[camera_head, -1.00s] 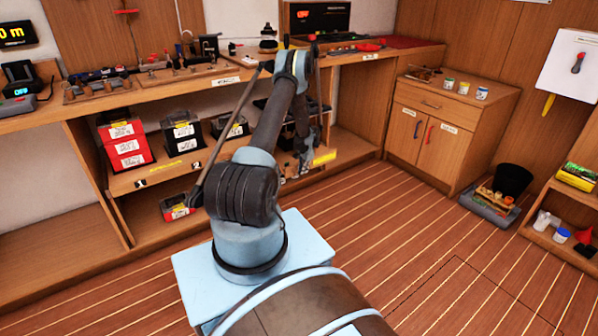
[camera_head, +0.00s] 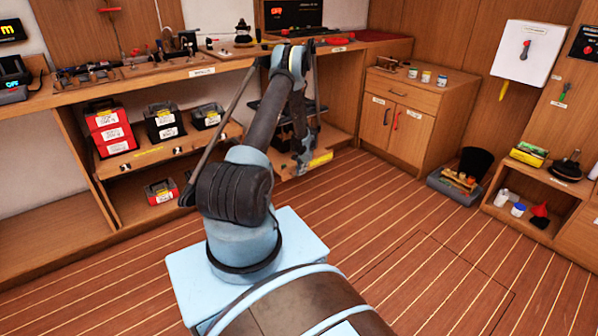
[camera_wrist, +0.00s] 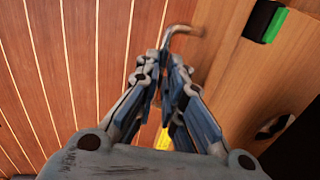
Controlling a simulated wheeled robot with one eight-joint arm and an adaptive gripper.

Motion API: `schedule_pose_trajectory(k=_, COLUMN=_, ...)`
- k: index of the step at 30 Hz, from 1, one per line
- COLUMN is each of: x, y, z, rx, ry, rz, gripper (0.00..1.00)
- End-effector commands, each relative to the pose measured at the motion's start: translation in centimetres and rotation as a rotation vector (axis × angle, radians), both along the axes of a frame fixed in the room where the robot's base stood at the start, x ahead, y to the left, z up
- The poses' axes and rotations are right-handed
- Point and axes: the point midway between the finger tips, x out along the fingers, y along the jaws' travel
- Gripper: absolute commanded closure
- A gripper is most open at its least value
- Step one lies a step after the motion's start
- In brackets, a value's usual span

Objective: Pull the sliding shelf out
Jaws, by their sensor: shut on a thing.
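The sliding shelf (camera_head: 335,142) is a wooden board under the right part of the workbench, with a yellow label (camera_head: 320,161) on its front edge. It juts out over the floor. In the wrist view its wood fills the right side (camera_wrist: 225,80). A bent metal handle (camera_wrist: 185,31) shows beyond the fingertips. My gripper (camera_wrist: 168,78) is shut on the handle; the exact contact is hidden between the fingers. In the head view my gripper (camera_head: 301,163) is at the shelf's front, and my arm hides part of the shelf.
Left of my arm, another shelf carries a red box (camera_head: 109,130) and black boxes (camera_head: 164,122). A cabinet (camera_head: 398,117) stands right of the shelf. A black bin (camera_head: 475,164) is farther right. The plank floor (camera_head: 400,220) in front is clear.

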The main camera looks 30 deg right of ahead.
Motion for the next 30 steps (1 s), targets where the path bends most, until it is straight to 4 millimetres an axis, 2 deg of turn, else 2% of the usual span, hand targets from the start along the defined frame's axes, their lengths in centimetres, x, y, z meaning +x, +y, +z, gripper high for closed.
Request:
schedule_pose_trajectory(k=1, x=-0.2, y=-0.6, z=-0.1, rx=-0.01, ry=0.0, rz=-0.006, gripper=1.0)
schedule_pose_trajectory(k=12, x=0.0, y=-0.1, z=-0.2, rx=-0.009, ry=0.0, rz=-0.001, gripper=1.0)
schedule_pose_trajectory(k=13, x=0.0, y=-0.1, z=-0.2, rx=-0.008, ry=0.0, rz=0.001, gripper=0.87)
schedule_pose_trajectory(k=15, x=0.0, y=0.0, z=-0.1, rx=-0.007, ry=0.001, rz=0.001, gripper=0.71)
schedule_pose_trajectory(k=26, x=0.1, y=0.3, z=0.0, rx=-0.003, ry=0.0, rz=0.005, gripper=0.7)
schedule_pose_trajectory(k=30, x=0.0, y=0.3, z=0.9, rx=-0.003, ry=0.0, rz=0.005, gripper=0.7)
